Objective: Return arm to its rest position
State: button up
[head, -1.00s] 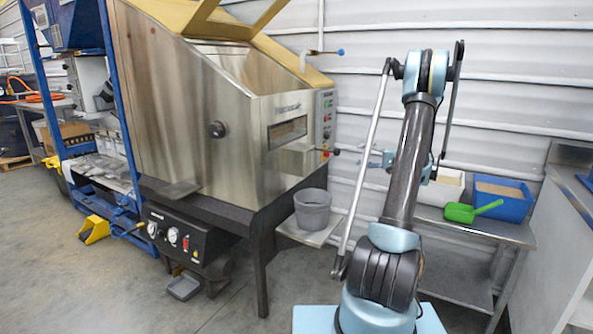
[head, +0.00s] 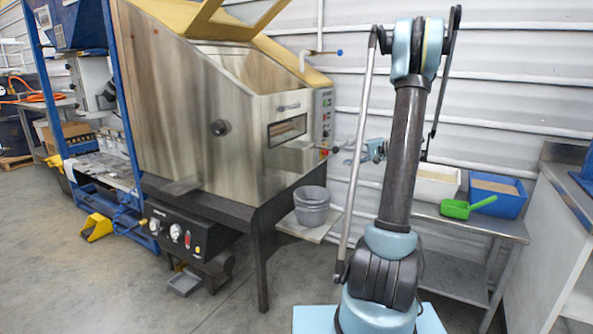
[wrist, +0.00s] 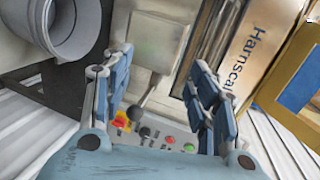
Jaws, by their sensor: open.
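My gripper (head: 372,151) is open and empty, partly behind my raised arm in the head view. It is in front of the hopper's right side. In the wrist view, its two blue fingers (wrist: 160,88) are spread apart. Between and beyond them show a black-knobbed lever (wrist: 136,112) and the control panel (wrist: 165,136). The steel hopper machine (head: 190,110) stands left of my arm. My forearm stands nearly upright in the head view, with its elbow near the top edge.
A grey bucket (head: 312,207) stands on a small shelf by the hopper. A counter (head: 550,225) is at far right. Floor at lower left is open.

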jog(key=s+a+f+n+g+h, duration=0.1)
jog(key=s+a+g+h, duration=0.3)
jog(key=s, duration=0.7)
jog(key=s+a+n+h, duration=0.15)
jog(key=s+a, duration=0.45)
jog(key=s, duration=0.6)
jog(key=s+d+f+n+h, duration=0.1)
jog(key=s+d+f+h, duration=0.1)
jog(key=s, duration=0.5)
jog(key=s+d+f+h, duration=0.2)
jog(key=s+f, duration=0.3)
jog(key=s, duration=0.3)
jog(key=s+d+f+n+h, duration=0.1)
jog(key=s+d+f+h, duration=0.2)
jog(key=s, duration=0.4)
jog(key=shift+s+f+n+g+h, duration=0.15)
jog(key=shift+f+n+g+h, duration=0.25)
jog(key=shift+f, duration=0.25)
jog(key=shift+d, duration=0.1)
